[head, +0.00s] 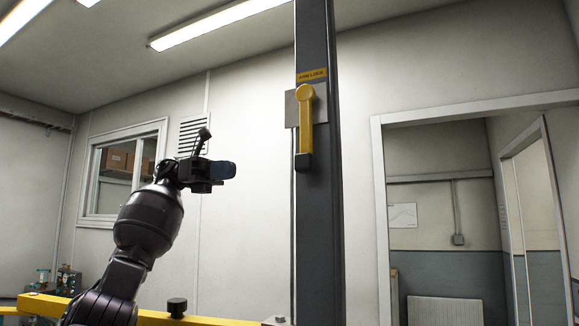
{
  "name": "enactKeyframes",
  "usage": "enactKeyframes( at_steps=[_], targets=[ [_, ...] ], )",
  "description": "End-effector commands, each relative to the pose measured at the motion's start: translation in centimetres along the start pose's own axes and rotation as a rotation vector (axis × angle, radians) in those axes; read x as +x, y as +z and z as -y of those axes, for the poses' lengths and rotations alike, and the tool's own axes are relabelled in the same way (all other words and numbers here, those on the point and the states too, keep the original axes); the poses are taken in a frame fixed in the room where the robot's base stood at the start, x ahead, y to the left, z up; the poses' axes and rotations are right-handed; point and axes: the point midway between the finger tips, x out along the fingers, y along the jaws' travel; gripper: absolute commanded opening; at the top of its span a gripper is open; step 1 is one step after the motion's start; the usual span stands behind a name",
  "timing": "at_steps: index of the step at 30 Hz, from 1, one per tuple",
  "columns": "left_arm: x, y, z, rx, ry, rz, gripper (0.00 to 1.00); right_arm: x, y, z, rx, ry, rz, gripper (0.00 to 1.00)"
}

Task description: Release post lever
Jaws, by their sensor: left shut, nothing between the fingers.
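The post (316,235) is a dark grey upright column right of the picture's middle. The post lever (304,125) is yellow with a round hub at the top and a black tip. It hangs straight down in front of a grey plate, under a yellow "ARM LOCK" label (312,76). My left gripper (228,170) is shut and empty. It shows to the left of the lever, near the height of its black tip, with a clear gap between them in the picture. My right gripper is not in view.
A yellow beam (190,319) with a black knob (177,307) crosses the bottom left, below my left arm. A doorway (378,200) opens on the right. A window (122,170) is in the wall on the left. The space between my left gripper and the post looks free.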

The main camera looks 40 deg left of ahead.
Motion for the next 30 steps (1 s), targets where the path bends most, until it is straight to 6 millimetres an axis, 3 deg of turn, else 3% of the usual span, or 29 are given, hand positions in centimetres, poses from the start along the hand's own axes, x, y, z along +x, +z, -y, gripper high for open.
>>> enactKeyframes(
  at_steps=[5, 10, 30],
  targets=[
    [0.2, 0.0, 0.0, 0.000, -0.001, 0.000, 0.00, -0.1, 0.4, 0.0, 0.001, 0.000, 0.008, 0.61],
    [1.6, -0.1, -0.1, -0.001, -0.002, -0.001, 0.00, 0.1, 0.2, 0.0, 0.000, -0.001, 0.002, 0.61],
    [12.4, 0.1, 0.0, 0.000, -0.003, 0.001, 0.00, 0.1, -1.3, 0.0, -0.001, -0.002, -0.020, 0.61]
  ],
)
